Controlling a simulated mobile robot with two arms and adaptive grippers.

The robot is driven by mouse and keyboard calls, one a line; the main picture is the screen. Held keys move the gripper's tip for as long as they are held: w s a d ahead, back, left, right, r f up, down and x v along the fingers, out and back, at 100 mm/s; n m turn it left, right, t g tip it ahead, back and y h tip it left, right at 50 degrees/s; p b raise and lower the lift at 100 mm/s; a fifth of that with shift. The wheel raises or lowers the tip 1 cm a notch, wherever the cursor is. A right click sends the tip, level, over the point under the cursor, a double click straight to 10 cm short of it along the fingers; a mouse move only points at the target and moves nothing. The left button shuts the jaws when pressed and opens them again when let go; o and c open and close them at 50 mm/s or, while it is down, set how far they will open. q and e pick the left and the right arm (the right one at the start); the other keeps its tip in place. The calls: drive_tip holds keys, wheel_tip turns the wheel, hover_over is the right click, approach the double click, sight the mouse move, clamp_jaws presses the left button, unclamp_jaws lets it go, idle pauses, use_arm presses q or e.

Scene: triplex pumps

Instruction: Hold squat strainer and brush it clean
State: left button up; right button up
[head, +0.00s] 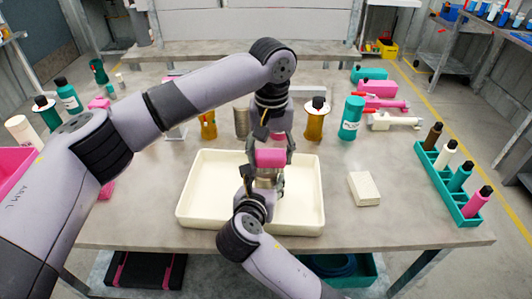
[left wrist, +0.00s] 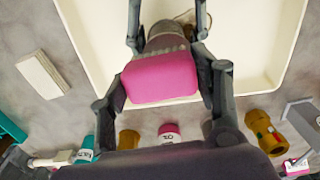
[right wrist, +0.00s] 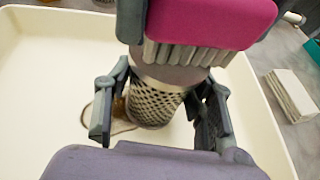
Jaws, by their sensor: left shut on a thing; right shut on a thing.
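A pink brush block (head: 270,157) with pale grey tufts is over the white tray in the head view. My left gripper (head: 270,148) comes down from above and is shut on this block; it also shows in the left wrist view (left wrist: 160,80). The squat strainer, a perforated metal cylinder (right wrist: 155,100), is directly below the tufts in the right wrist view. My right gripper (right wrist: 160,85) is shut around the strainer from the near side. The tufts appear to meet the strainer's top, but exact contact is unclear. In the head view the grippers mostly hide the strainer.
The white tray (head: 200,190) lies beneath both grippers, with a thin brown loop (right wrist: 122,127) on its floor. Right of it are a cream block (head: 364,188) and a teal bottle rack (head: 448,190). Bottles, including a teal one (head: 351,118), and pink pumps (head: 380,90) stand behind.

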use_arm(q)
drive_tip(key=shift+s+d, duration=0.1)
drive_tip(key=shift+d, duration=0.95)
drive_tip(key=shift+a, duration=0.35)
drive_tip(key=shift+a+f, duration=0.15)
drive_tip(key=shift+a, duration=1.45)
drive_tip(key=shift+d, duration=1.95)
drive_tip(key=shift+r, duration=4.2)
use_arm(e)
drive_tip(key=o, duration=1.3)
